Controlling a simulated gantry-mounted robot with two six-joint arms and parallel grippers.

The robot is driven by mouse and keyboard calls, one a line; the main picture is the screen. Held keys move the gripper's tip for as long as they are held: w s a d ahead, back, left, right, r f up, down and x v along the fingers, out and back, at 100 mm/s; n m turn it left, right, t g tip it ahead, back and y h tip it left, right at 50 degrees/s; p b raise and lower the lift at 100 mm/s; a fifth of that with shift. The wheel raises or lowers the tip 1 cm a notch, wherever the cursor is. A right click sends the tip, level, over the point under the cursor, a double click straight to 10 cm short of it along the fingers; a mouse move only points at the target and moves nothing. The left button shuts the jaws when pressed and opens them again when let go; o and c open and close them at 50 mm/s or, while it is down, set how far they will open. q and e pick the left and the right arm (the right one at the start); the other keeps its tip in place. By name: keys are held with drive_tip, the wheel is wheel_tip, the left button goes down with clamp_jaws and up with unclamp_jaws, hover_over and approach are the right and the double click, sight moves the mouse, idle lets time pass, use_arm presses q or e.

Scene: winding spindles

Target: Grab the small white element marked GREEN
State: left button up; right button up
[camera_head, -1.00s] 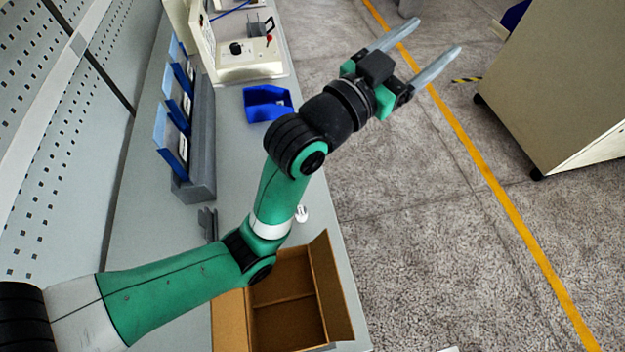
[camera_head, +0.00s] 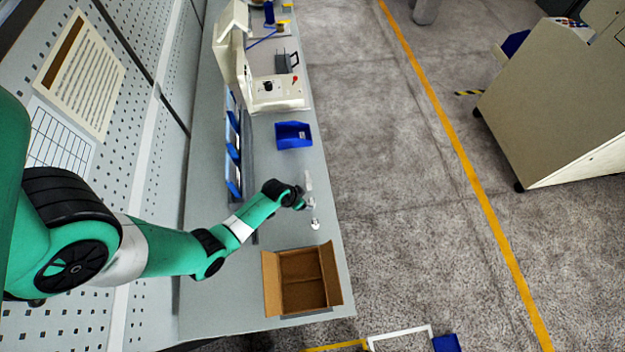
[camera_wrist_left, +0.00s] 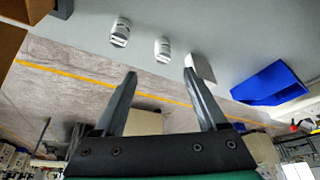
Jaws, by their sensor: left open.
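My left gripper (camera_head: 311,190) is over the workbench (camera_head: 215,300) near its right edge, above the cardboard box in the head view. A small white element (camera_head: 315,224) stands on the bench just below the gripper there. In the left wrist view, my left gripper (camera_wrist_left: 160,74) is open with nothing between its fingers. Beyond the fingertips are a left white element (camera_wrist_left: 120,32), a middle white element (camera_wrist_left: 162,48) and a right white element (camera_wrist_left: 201,68) partly behind the right fingertip. Their markings are too small to read, so I cannot tell which is GREEN.
An open cardboard box (camera_head: 272,285) is on the near bench end. A blue bin (camera_head: 294,135) lies farther up the bench, and blue-fronted holders (camera_head: 233,150) line its left side. A cream machine (camera_head: 270,92) stands beyond. The perforated wall (camera_head: 150,160) bounds the left.

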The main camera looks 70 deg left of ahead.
sight(311, 201)
use_arm(q)
drive_tip(key=b+x, duration=0.4)
drive_tip(key=x, duration=0.1)
drive_tip(key=shift+f, duration=0.15)
drive_tip(key=shift+w+a+f, duration=0.15)
drive_tip(key=shift+w+f, duration=0.15)
drive_tip(key=shift+f, duration=0.05)
drive_tip(key=b+x, duration=0.2)
drive_tip(key=x, duration=0.1)
drive_tip(key=b+x, duration=0.1)
drive_tip(key=x, duration=0.1)
drive_tip(key=shift+w+a+f, duration=0.1)
drive_tip(key=shift+a, duration=0.2)
clamp_jaws()
